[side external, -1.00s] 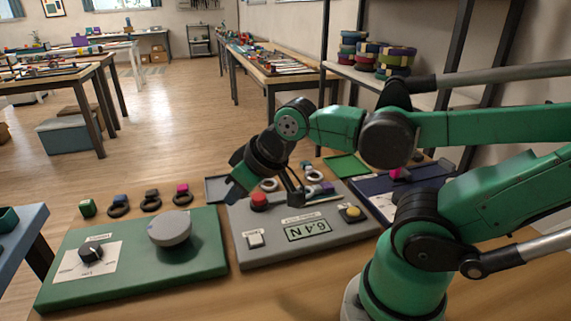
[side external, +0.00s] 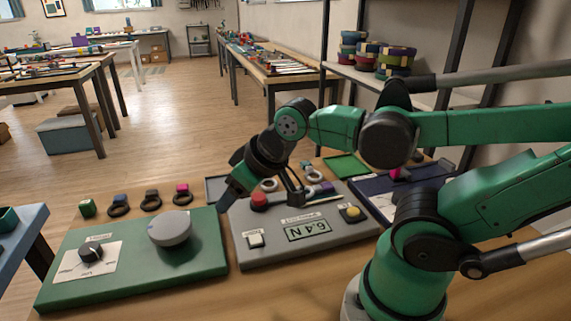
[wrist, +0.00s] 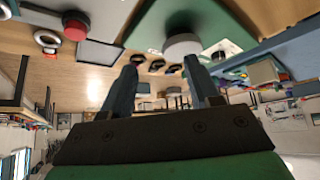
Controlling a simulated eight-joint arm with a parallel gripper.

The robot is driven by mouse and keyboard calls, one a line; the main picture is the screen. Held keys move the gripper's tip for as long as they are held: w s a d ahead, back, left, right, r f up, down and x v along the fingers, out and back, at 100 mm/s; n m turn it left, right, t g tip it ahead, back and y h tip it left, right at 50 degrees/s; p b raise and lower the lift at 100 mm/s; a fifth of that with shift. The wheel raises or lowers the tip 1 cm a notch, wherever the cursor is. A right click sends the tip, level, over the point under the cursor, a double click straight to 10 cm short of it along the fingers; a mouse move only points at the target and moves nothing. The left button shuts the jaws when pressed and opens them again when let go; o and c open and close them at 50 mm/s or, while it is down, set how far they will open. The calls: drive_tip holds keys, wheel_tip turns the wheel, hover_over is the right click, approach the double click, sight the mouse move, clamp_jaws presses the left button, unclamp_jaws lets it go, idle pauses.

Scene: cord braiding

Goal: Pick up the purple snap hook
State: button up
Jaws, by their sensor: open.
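A small purple piece (side external: 325,187), which looks like the purple snap hook, lies beside a pale ring behind the grey panel, in the side view. It is small and partly crowded by other parts, so its exact shape is unclear. My gripper (side external: 236,192) is above the left edge of the grey panel, to the left of the purple piece and apart from it. In the wrist view my gripper (wrist: 158,76) shows two spread fingers with nothing between them. I cannot make out the purple piece in the wrist view.
The grey panel (side external: 285,245) carries a red button (side external: 259,201) close to my gripper. The green panel (side external: 130,270) has a raised grey knob (side external: 170,228). Several dark rings with coloured blocks stand behind it. A navy tray (side external: 435,180) lies at right.

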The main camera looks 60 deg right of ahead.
drive_tip(key=d+f+n+g+h, duration=0.15)
drive_tip(key=d+n+g, duration=0.25)
drive_tip(key=d, duration=0.8)
drive_tip(key=n+g+y, duration=0.1)
drive_tip(key=n+g, duration=0.2)
drive_tip(key=n, duration=0.2)
hover_over(324, 185)
wheel_tip(324, 185, down, 4)
drive_tip(key=shift+w+a+r, duration=0.1)
drive_tip(key=shift+s+f+y, duration=0.2)
drive_tip(key=shift+f+y, duration=0.05)
drive_tip(key=shift+d+f, duration=0.2)
drive_tip(key=shift+f, duration=2.5)
clamp_jaws()
drive_tip(key=shift+r, duration=0.1)
